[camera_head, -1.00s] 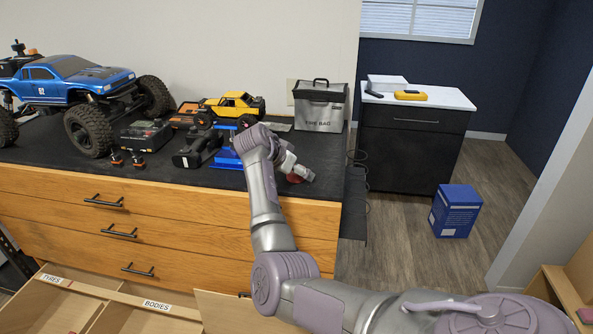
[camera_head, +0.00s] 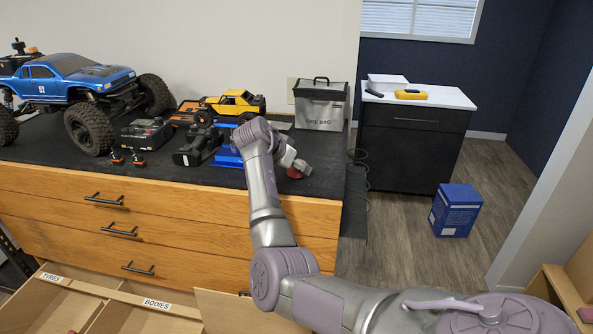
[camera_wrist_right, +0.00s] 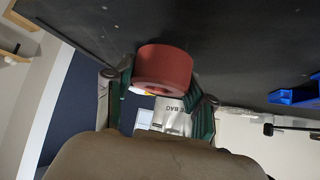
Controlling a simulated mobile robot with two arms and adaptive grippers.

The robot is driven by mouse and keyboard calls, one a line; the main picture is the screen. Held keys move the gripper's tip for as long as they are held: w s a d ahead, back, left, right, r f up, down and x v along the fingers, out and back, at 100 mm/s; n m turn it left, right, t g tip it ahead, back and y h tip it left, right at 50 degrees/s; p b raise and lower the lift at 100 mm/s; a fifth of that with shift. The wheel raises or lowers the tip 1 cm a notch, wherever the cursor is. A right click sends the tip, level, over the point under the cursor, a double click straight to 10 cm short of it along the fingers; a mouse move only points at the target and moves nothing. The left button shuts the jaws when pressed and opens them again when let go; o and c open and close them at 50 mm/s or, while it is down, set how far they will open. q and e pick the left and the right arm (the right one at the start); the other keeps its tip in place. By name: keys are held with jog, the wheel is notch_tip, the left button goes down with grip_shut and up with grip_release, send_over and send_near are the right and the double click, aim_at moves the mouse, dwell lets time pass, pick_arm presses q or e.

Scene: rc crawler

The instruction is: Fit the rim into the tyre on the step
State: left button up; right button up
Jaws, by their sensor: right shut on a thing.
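A red round piece, which looks like the rim (camera_wrist_right: 163,66), is between the green-padded fingers of my right gripper (camera_wrist_right: 162,84) in the wrist view. The gripper is shut on it. In the head view my right gripper (camera_head: 292,162) is low over the right end of the black bench top, and the red rim shows just under it (camera_head: 296,173). I cannot tell whether the rim touches the bench. A blue stand, perhaps the step (camera_head: 228,158), is left of the gripper, partly behind my arm. I cannot make out a tyre on it. My left gripper is out of view.
A yellow truck (camera_head: 237,103), a black drill-like tool (camera_head: 197,147), a dark box (camera_head: 146,135) and a large blue truck (camera_head: 70,72) stand to the left. Drawers below are open. The bench's right edge is close.

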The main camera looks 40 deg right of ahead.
notch_tip(320, 180, up, 3)
jog(key=shift+r+b, duration=0.1)
jog(key=shift+b, duration=0.6)
jog(key=s+d+r+b, duration=0.35)
jog(key=s+r, duration=0.35)
jog(key=s, duration=0.4)
jog(key=w+a+f+n+t+y, duration=0.1)
jog(key=a+f+n+t+y, duration=0.3)
jog(key=a, duration=0.6)
jog(key=w+a+f+n+t, duration=0.1)
jog(key=a+f+n+t, duration=0.1)
jog(key=a+f+n, duration=0.55)
jog(key=s+a+f+n+y, duration=0.2)
jog(key=s+a, duration=0.2)
jog(key=a, duration=0.5)
jog(key=s+a+f+n+t+y, duration=0.1)
jog(key=s+a, duration=0.3)
jog(key=a, duration=0.5)
jog(key=shift+s+a+f+n+t+y+p, duration=0.2)
jog(key=shift+a+f+n+t+y+p, duration=0.2)
jog(key=shift+f+n+y, duration=0.5)
